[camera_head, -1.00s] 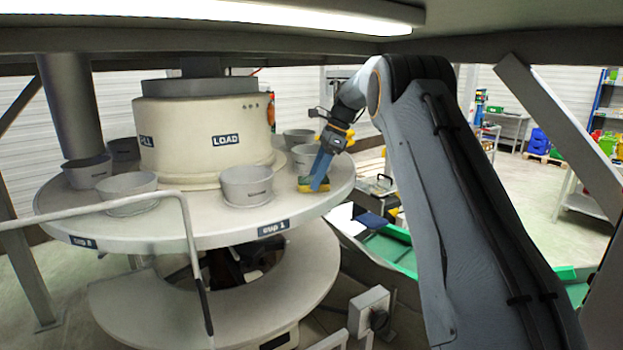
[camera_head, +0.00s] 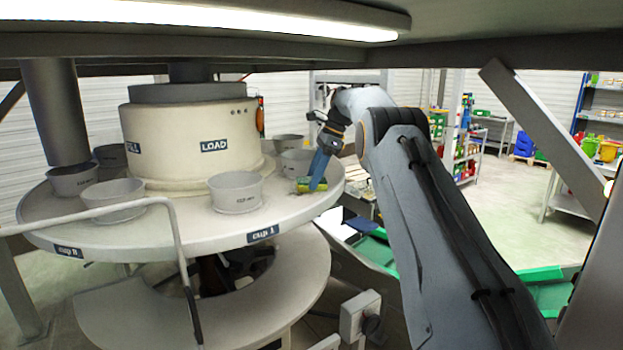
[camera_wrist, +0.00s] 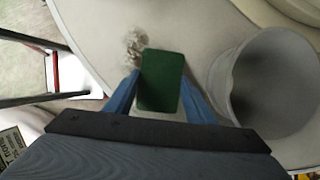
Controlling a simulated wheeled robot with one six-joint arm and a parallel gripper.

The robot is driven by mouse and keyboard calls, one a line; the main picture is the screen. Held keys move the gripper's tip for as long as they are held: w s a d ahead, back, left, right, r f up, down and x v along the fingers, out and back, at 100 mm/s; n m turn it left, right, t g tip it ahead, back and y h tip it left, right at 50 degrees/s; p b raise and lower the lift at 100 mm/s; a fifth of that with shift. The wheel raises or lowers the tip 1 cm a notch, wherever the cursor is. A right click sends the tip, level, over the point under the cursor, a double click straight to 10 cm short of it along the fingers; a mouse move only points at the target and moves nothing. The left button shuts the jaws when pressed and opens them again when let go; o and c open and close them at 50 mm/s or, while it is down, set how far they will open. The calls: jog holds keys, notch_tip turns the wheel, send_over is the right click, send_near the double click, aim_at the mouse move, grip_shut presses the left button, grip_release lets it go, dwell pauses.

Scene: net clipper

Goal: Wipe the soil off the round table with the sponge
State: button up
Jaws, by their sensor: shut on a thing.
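The round table (camera_head: 150,237) is a pale disc around a cream hub, with several grey cups standing on it. My gripper (camera_head: 316,184) is over the table's right part, pointing down. It is shut on the sponge (camera_head: 305,185), yellow and green in the head view. In the wrist view the sponge shows its green face (camera_wrist: 161,80) between my blue fingers (camera_wrist: 160,95). A greyish-brown patch of soil (camera_wrist: 134,46) lies on the table at the sponge's upper left side. I cannot tell whether the sponge presses on the table.
A grey cup (camera_wrist: 272,85) stands close to the right of my gripper in the wrist view. A bent rail (camera_head: 178,235) rises in front. The table's edge is near the sponge. Green bins (camera_head: 545,285) lie right.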

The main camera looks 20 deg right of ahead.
aim_at(306, 183)
jog(key=shift+s+a, duration=0.1)
jog(key=shift+s+a, duration=1.05)
jog(key=shift+a, duration=0.25)
jog(key=shift+s+a+f, duration=0.2)
jog(key=shift+s+a, duration=1.1)
jog(key=shift+a, duration=0.15)
jog(key=shift+s+a, duration=1.1)
jog(key=shift+a, duration=0.2)
jog(key=shift+r, duration=0.2)
notch_tip(306, 183, up, 6)
jog(key=shift+w+d, duration=0.1)
